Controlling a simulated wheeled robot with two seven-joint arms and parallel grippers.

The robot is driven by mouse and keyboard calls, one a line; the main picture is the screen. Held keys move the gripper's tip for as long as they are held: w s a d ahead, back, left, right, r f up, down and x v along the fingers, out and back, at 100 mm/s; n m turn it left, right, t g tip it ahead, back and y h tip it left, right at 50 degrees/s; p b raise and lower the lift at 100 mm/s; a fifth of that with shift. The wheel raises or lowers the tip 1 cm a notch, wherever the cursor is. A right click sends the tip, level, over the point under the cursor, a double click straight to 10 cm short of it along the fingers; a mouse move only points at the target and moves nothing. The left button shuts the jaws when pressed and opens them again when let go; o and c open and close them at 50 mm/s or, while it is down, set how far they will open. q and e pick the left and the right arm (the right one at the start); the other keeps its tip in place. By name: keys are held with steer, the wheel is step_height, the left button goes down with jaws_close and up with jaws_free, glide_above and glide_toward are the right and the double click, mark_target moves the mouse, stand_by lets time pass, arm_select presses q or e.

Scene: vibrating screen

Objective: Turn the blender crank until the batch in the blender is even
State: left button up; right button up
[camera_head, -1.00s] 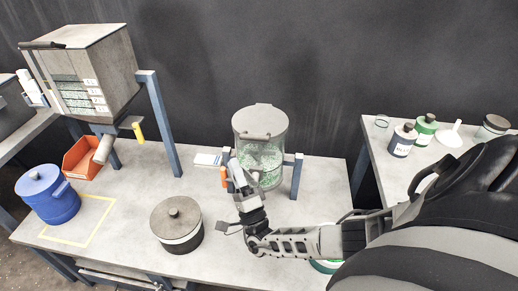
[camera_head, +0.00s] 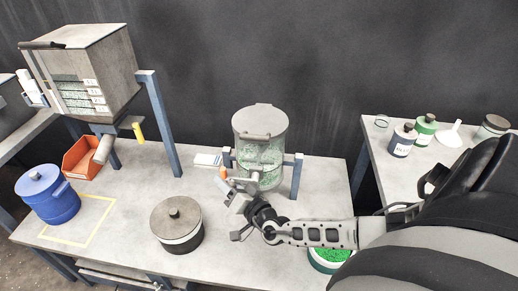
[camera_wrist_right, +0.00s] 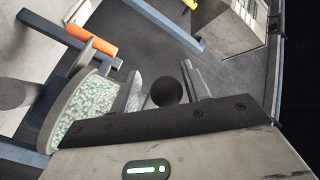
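The blender is a clear drum (camera_head: 262,125) on blue posts, with green and white granules inside. The granules look mixed, with paler and greener patches; I cannot tell if they are even throughout. The crank's orange handle (camera_head: 223,173) is at the drum's lower left. It also shows at the upper left in the right wrist view (camera_wrist_right: 92,40). My right gripper (camera_head: 234,187) is just below and right of the handle, apart from it. Its fingers are spread (camera_wrist_right: 162,88); a dark round shape between them is unclear. My left gripper is out of view.
A dark lidded pot (camera_head: 176,225) stands left of my gripper, a blue canister (camera_head: 48,194) and orange bin (camera_head: 82,158) farther left. A tub of green granules (camera_head: 330,257) is under my forearm. Bottles (camera_head: 403,140) stand on the right table. The bench front is clear between pots.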

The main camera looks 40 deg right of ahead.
steer(key=shift+a, duration=0.15)
steer(key=shift+s, duration=0.5)
steer(key=s, duration=0.5)
steer(key=shift+a, duration=0.1)
